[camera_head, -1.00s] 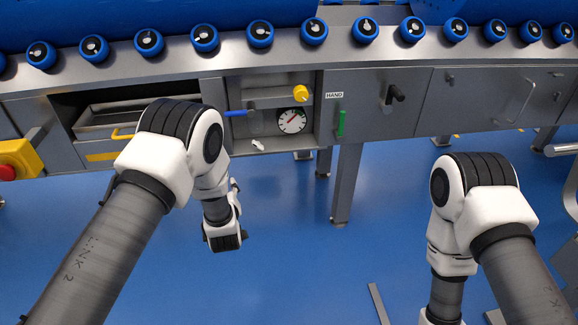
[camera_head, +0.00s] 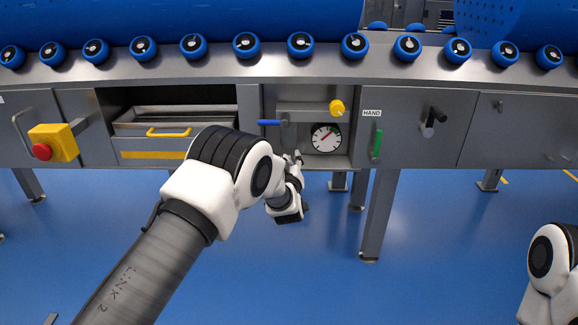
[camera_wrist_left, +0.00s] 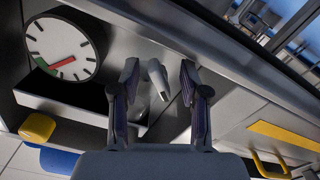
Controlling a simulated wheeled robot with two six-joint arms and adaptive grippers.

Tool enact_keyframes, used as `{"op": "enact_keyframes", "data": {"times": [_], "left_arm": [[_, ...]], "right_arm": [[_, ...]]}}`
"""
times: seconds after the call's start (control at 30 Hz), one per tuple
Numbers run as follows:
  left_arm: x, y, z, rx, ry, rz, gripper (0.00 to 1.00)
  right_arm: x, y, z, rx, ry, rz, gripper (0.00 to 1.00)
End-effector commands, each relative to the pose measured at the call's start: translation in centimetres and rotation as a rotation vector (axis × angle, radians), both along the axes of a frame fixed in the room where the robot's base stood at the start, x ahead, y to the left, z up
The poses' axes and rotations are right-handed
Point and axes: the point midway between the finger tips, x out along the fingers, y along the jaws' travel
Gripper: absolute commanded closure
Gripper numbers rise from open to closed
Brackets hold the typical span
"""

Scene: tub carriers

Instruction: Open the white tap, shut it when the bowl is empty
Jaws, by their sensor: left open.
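The white tap (camera_wrist_left: 158,78) shows in the left wrist view as a small pale lever between the two fingers of my left gripper (camera_wrist_left: 158,88). The fingers are apart, one on each side of it, and I see no clear contact. In the head view my left gripper (camera_head: 296,159) is at the lower front of the open recess, below and left of the round gauge; the tap cannot be made out there. I cannot make out a bowl in any view. My right arm is at the lower right edge of the head view, its gripper out of the picture.
The recess also holds the white dial gauge (camera_head: 326,138), a blue lever (camera_head: 269,122) and a yellow knob (camera_head: 337,107). A green handle (camera_head: 377,143) is to the right. A drawer (camera_head: 165,143) and a red stop button (camera_head: 41,152) are left. Floor below is open.

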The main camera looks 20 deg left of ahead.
Motion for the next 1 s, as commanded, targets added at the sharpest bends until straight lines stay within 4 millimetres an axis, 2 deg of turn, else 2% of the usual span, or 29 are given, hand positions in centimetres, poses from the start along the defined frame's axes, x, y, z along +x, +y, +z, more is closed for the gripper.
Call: {"op": "enact_keyframes", "data": {"times": [0.13,0.2,0.27,0.67,1.0], "left_arm": [[0.0,0.0,0.1,0.000,0.000,0.000,0.55],[0.0,0.0,0.0,0.000,0.000,0.000,0.80],[0.0,0.0,0.0,0.000,0.000,0.000,1.00],[-0.1,0.0,0.1,0.019,0.007,0.001,1.00],[-0.1,0.0,0.4,0.176,0.053,0.000,1.00]], "right_arm": [[0.0,0.0,0.1,0.000,-0.001,0.000,0.36],[0.0,0.0,0.1,0.000,-0.001,0.000,0.36],[0.0,0.0,0.1,0.000,-0.001,0.000,0.36],[0.0,0.0,0.4,0.000,0.000,0.000,0.36],[-0.1,0.0,2.5,0.000,0.003,0.004,0.36]]}}
